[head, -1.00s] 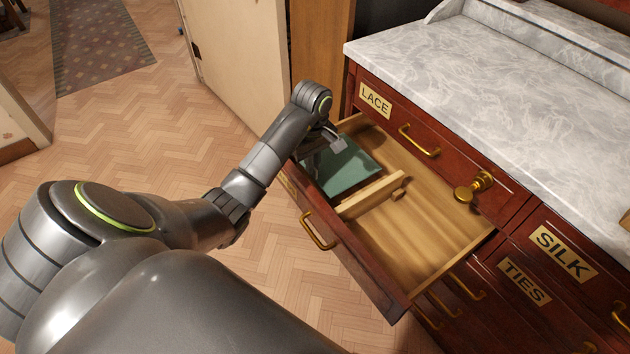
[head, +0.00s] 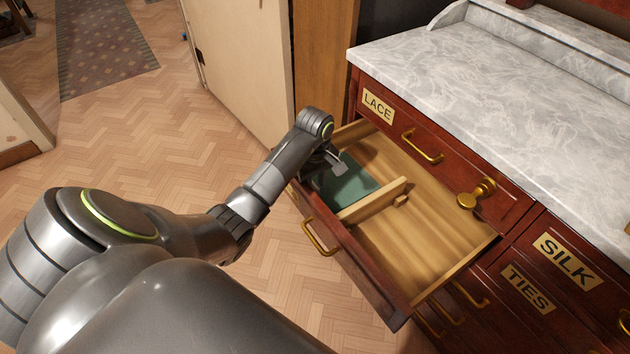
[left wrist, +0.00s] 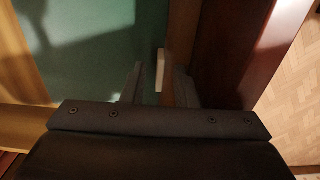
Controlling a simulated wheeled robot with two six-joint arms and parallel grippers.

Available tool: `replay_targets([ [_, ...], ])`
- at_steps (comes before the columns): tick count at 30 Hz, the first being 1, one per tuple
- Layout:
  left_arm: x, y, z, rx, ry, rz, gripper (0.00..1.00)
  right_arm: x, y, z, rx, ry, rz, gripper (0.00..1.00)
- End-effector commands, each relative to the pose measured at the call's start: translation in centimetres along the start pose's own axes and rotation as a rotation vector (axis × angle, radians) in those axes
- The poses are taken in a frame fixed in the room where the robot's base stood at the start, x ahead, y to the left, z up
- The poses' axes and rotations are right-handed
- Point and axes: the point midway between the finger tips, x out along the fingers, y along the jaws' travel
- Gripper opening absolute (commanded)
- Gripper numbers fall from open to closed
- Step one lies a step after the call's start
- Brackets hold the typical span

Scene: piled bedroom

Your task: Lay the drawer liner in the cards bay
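The drawer liner (head: 347,184) is a flat green sheet in the far-left bay of the open drawer (head: 372,280). It appears to lie low, on or near the bay floor. A wooden divider (head: 374,201) bounds this bay. No label on it can be read here. My left gripper (head: 335,165) reaches into the bay over the liner. In the left wrist view, the liner (left wrist: 85,50) fills the upper left, and a small pale tab (left wrist: 160,70) stands between my fingertips, with a gap beside it; the fingers look parted. My right gripper is not in view.
The bay right of the divider has a bare wooden floor (head: 425,235). The cabinet's closed LACE drawer (head: 400,125) sits just above, with a brass knob (head: 476,193) jutting out. The marble top (head: 490,100) is clear. A pale door panel (head: 240,70) stands behind my arm.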

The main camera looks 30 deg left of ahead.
Motion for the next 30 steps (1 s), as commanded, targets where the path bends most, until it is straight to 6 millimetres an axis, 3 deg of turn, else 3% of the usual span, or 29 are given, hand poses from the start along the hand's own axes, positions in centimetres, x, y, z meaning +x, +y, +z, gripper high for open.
replay_targets([
  [13,-0.9,0.1,-0.1,0.000,0.002,0.002,0.28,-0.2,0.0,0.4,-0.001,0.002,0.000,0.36],
  [19,-5.2,0.1,-0.1,0.002,0.004,0.005,0.28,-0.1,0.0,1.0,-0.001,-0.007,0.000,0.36],
  [21,-7.2,0.0,-0.1,0.000,0.002,0.002,0.28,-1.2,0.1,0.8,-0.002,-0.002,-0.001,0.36],
  [30,-10.9,0.0,0.0,-0.001,0.000,0.000,0.28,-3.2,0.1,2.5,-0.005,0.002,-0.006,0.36],
])
